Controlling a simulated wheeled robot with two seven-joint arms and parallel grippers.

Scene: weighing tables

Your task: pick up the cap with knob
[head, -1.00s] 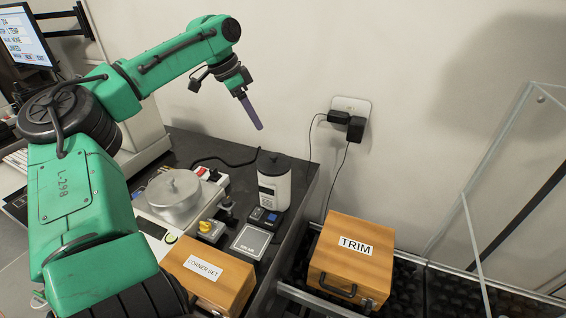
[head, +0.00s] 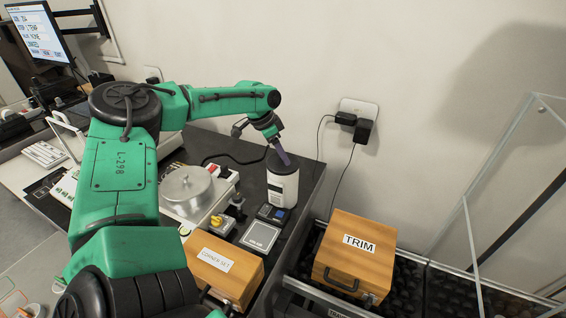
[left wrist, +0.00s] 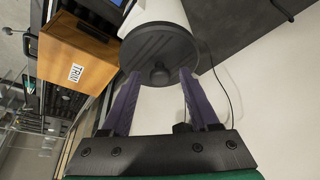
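The cap with knob is the black ridged lid (left wrist: 160,45) on the white canister (head: 283,190). In the left wrist view its small round knob (left wrist: 160,75) lies between my two purple fingertips. The canister stands upright near the wall-side corner of the dark table. My left gripper (head: 283,156) reaches down over the cap in the head view. The left wrist view shows its fingers spread, one on each side of the knob, with gaps between; contact with the cap cannot be told. My right gripper is not in view.
A metal pot with a knobbed lid (head: 187,190) stands left of the canister. Small devices and switches crowd the table front. A CORNER SET box (head: 226,272) and a TRIM box (head: 352,258) are nearer. An outlet with plugs (head: 356,122) is on the wall.

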